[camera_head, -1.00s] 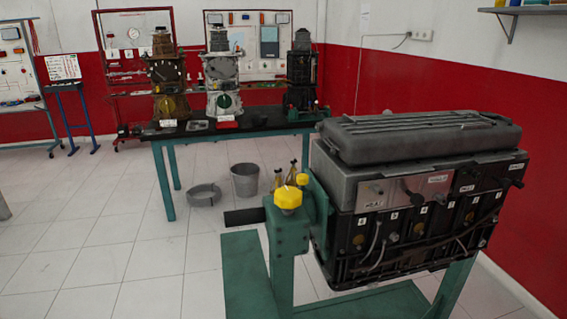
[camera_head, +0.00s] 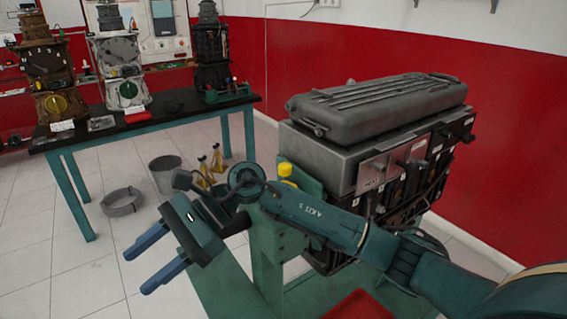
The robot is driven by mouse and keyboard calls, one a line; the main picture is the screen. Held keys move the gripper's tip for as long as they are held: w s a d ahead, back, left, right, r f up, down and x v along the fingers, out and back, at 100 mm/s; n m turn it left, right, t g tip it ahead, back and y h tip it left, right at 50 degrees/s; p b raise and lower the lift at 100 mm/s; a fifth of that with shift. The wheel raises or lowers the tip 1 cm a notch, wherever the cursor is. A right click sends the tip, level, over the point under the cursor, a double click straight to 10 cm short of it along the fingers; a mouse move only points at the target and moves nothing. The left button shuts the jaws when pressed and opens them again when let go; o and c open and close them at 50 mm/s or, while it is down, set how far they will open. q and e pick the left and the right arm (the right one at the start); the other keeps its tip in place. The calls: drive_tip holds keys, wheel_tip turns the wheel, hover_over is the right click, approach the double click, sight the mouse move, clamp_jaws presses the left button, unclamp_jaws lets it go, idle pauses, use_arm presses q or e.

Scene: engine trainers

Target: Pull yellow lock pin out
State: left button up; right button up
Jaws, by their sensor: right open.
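The yellow lock pin (camera_head: 286,170) shows as a yellow knob on the green engine stand (camera_head: 267,262), just left of the grey-and-black engine (camera_head: 375,115). Its lower part is hidden behind my right arm, and I cannot tell how far in it sits. My right gripper (camera_head: 134,273) has its two blue fingers spread and empty. It is left of and below the knob in the picture, pointing to the lower left, apart from the knob. My left gripper is not in view.
A dark-topped table (camera_head: 160,108) with several engine parts stands behind at the left. A grey bucket (camera_head: 165,174), a grey ring-shaped pan (camera_head: 122,201) and yellow-brown stands (camera_head: 217,158) are on the floor. A red tray (camera_head: 358,306) shows at the bottom. Tiled floor is clear at left.

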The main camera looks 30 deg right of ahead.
drive_tip(key=w+d+r+n+t+h, duration=0.25)
drive_tip(key=w+d+n+h, duration=0.35)
drive_tip(key=d, duration=0.3)
drive_tip(key=t+h, duration=0.4)
drive_tip(key=h, duration=0.6)
approach(285, 165)
drive_tip(key=shift+g, duration=0.25)
drive_tip(key=x, duration=0.8)
drive_tip(key=shift+w+f+p, duration=0.2)
drive_tip(key=shift+w+p, duration=0.15)
drive_tip(key=shift+w, duration=0.05)
drive_tip(key=shift+c, duration=0.4)
clamp_jaws()
